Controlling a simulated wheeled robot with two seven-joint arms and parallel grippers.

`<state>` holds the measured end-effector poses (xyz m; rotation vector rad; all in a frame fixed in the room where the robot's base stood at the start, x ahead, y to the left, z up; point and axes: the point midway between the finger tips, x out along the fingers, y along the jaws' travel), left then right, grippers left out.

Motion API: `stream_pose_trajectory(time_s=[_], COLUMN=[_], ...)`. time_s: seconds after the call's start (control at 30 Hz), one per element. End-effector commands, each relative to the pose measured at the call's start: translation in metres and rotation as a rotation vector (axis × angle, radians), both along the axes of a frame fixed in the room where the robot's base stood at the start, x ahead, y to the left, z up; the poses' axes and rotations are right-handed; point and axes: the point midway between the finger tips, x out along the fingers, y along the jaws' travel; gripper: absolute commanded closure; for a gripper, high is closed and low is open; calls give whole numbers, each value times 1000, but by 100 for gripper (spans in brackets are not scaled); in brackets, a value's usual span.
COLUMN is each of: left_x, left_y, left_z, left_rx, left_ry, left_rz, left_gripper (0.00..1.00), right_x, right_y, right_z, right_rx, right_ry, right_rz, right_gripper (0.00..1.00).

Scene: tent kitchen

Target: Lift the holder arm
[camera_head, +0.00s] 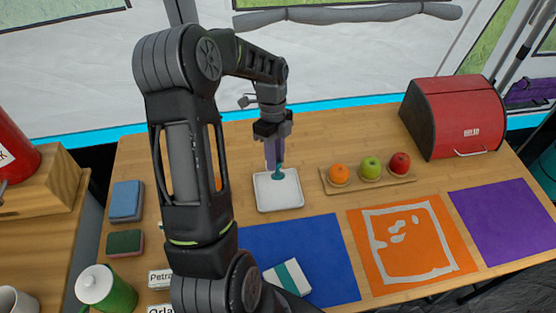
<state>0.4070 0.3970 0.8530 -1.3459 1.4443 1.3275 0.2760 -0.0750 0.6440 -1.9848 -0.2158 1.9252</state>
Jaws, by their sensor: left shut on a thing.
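A small teal upright piece (279,174) rises from a white square tray (278,197) on the wooden table; it may be the holder arm, but it is too small to tell. My left gripper (275,162) points down over the tray, its fingertips around the top of the teal piece. It is shut on that piece, whose upper part the fingers hide. The piece looks upright, with its lower end at the tray. My right gripper is out of view.
A board (367,181) with an orange and two apples lies right of the tray. A red bread box (453,118) stands at the back right. Blue (325,240), orange (455,235) and purple (508,220) mats cover the front.

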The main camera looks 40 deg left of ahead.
Motion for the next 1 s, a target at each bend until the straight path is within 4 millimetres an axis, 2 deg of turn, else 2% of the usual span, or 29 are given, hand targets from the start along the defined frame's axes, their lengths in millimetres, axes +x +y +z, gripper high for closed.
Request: stream_pose_trajectory(time_s=[0.03,0.43,1.0], left_x=[9,25,46], left_y=[8,25,45], left_z=[3,10,7], left_rx=[17,14,5], left_ry=[-27,-25,-25], left_rz=[4,3,-1], left_gripper=[100,100,100], right_x=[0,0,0], right_y=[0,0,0], right_z=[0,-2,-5], right_rx=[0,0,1], right_ry=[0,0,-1], right_rz=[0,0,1], right_gripper=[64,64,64])
